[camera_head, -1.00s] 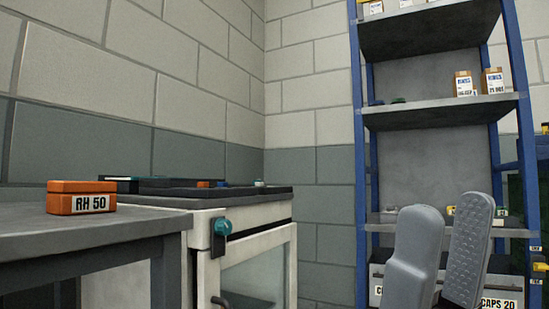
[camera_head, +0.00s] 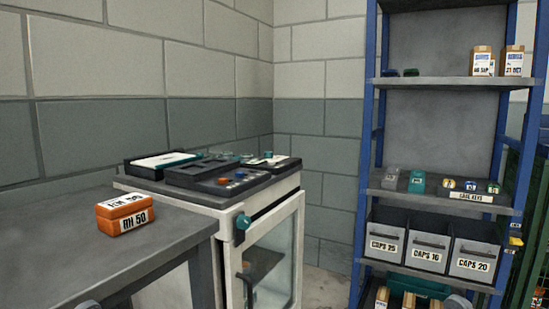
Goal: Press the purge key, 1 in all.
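The purge key cannot be told by its label. A dark control panel (camera_head: 227,180) on top of the white cabinet carries a few small round keys, among them an orange-red key (camera_head: 222,181) and a blue key (camera_head: 240,173). Any lettering on them is too small to read. Neither gripper shows clearly. Only small rounded grey parts of mine peek in at the lower edge, left and right, well apart from the panel.
The white cabinet (camera_head: 266,215) has a glass door and a teal knob (camera_head: 243,222). A grey table (camera_head: 60,245) at left holds an orange RH 50 block (camera_head: 125,213). A blue-framed shelf (camera_head: 440,188) with CAPS bins stands at right.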

